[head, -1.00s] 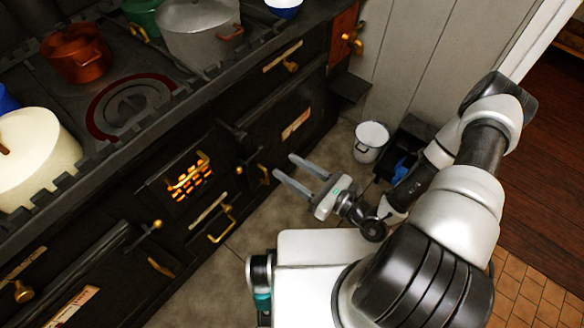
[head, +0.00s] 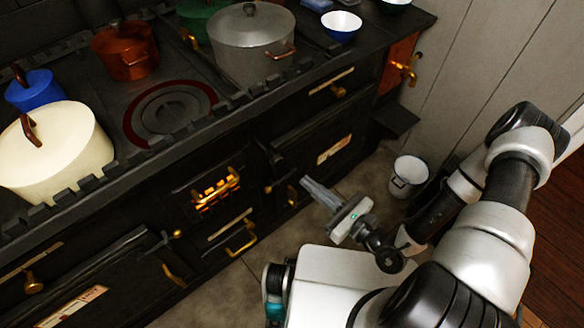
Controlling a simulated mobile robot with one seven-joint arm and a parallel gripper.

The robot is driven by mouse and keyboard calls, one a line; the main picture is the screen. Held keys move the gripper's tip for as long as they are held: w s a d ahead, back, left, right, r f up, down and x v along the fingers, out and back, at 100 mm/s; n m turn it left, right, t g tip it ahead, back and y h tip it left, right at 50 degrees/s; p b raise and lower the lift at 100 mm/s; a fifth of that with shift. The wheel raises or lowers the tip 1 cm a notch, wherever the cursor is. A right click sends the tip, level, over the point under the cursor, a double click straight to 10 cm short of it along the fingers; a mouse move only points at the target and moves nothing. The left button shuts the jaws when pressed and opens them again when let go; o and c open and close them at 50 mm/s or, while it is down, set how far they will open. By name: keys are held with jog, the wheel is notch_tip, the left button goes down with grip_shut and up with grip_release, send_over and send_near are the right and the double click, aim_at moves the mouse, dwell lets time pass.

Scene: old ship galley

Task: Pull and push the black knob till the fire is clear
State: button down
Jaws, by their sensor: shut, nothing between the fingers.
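The fire glows orange behind a small barred grate (head: 216,190) in the front of the black stove (head: 130,235). A dark handle-like part (head: 268,155) sticks out from the stove front, above and to the right of the grate. I cannot tell whether it is the black knob, as it blends into the dark metal. My gripper (head: 306,182) is in front of the stove, to the right of the grate, with its fingers together and empty. It appears apart from the stove front.
A cream pot (head: 60,155), a blue pot (head: 38,92), a copper pot (head: 125,50) and a large grey pot (head: 252,45) stand on the stove top. A brass drawer handle (head: 242,238) juts out below the grate. A white bucket (head: 408,176) stands on the floor by the wall.

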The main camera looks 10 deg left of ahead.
aim_at(282, 162)
jog(key=x, duration=0.7)
jog(key=shift+w+a+b, duration=0.1)
jog(key=shift+b, duration=0.25)
jog(key=shift+w, duration=0.1)
jog(key=p+x, duration=0.1)
jog(key=x, duration=0.6)
jog(key=shift+w, duration=0.4)
